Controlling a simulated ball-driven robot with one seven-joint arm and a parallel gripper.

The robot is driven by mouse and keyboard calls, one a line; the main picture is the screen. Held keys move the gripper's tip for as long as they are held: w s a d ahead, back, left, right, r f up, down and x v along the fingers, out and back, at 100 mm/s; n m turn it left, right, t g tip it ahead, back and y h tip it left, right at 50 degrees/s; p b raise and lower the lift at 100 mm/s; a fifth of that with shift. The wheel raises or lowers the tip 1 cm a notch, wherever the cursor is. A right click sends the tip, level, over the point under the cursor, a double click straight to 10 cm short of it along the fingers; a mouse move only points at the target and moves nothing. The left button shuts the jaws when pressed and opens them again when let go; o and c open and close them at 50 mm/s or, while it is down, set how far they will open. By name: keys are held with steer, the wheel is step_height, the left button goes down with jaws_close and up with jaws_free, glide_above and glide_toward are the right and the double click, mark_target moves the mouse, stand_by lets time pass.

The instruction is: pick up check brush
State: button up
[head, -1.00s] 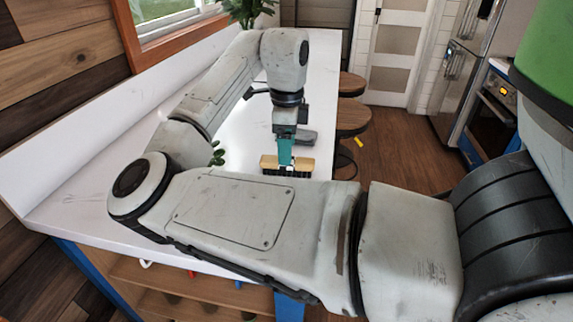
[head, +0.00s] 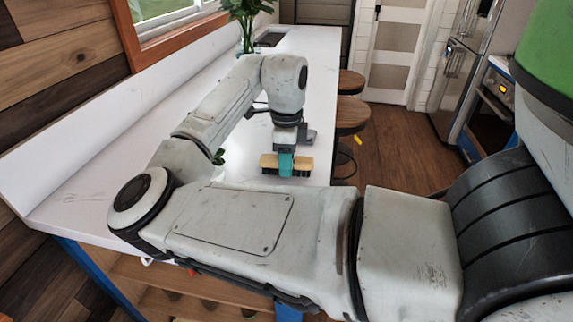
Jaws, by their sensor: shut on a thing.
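The brush (head: 269,162) shows in the head view over the right part of the white counter. It has a tan wooden block with dark bristles below. My gripper (head: 286,163) comes down from above with its teal fingers shut on the middle of the brush. The fingers cover the middle of the block. I cannot tell whether the bristles touch the counter or hang just above it.
The white counter (head: 110,165) runs away from me, with a wall on its left. A vase with a plant (head: 246,15) stands farther back. Round stools (head: 351,113) line the right side.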

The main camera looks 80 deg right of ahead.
steer(key=c, duration=0.3)
steer(key=shift+r, duration=0.15)
steer(key=shift+r, duration=0.2)
step_height(320, 180, up, 2)
steer(key=shift+r+b, duration=0.15)
steer(key=shift+b, duration=0.4)
steer(key=s+a+r, duration=0.6)
steer(key=s, duration=0.1)
steer(key=s+a+r, duration=0.3)
steer(key=r, duration=0.1)
steer(key=shift+s+b, duration=0.3)
steer(key=shift+s, duration=0.05)
